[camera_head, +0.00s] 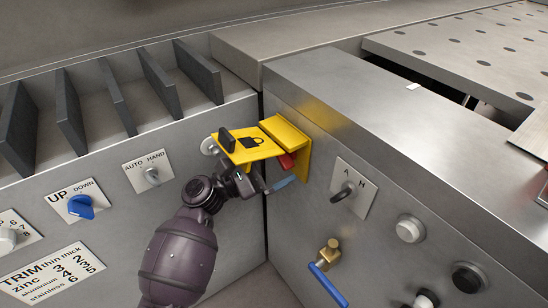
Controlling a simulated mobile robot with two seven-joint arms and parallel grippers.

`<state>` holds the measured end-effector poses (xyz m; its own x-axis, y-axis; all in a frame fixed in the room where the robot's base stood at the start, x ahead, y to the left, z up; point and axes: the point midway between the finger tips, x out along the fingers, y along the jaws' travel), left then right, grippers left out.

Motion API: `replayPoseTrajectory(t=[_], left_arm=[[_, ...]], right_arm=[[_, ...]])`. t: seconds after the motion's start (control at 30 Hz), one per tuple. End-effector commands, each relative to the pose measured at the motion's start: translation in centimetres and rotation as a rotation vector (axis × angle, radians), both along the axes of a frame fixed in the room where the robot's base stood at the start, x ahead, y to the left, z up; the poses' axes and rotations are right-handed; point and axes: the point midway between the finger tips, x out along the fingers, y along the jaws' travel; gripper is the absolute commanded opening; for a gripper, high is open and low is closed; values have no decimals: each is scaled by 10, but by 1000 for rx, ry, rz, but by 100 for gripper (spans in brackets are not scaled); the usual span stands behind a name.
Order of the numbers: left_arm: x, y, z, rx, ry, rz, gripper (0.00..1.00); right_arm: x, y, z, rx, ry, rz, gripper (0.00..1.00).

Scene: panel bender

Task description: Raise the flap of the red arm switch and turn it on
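The yellow switch box (303,155) is mounted on the right-hand metal panel near the inner corner. Its yellow flap (257,150), marked with a padlock symbol, stands raised and sticks out to the left. Part of the red switch (287,160) shows under the flap; its position cannot be told. My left gripper (253,164) is at the flap's outer end, its fingers spread. One dark finger shows at the flap's left edge and the other, bluish at its tip, lies below the flap. My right gripper is not in view.
The left panel has an AUTO/HAND knob (152,176) and a blue UP/DOWN knob (81,206). The right panel has an A/H selector (344,191), a white button (410,229) and a brass valve with a blue lever (328,285). The panels' corner is tight.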

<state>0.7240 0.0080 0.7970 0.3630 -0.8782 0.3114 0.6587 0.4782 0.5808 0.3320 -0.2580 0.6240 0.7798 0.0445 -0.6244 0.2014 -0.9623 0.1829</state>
Motion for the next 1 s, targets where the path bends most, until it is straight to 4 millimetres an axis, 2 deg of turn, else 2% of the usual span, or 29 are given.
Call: replayPoseTrajectory(t=[0.17,0.6,0.8,1.0], left_arm=[[-6,14,-5,2,0,1,96],[-33,79,-28,2,0,1,96],[-38,93,-33,1,0,1,96],[-39,95,-34,1,0,1,96]], right_arm=[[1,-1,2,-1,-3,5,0],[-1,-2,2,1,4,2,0],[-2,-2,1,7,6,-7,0],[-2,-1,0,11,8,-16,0]])
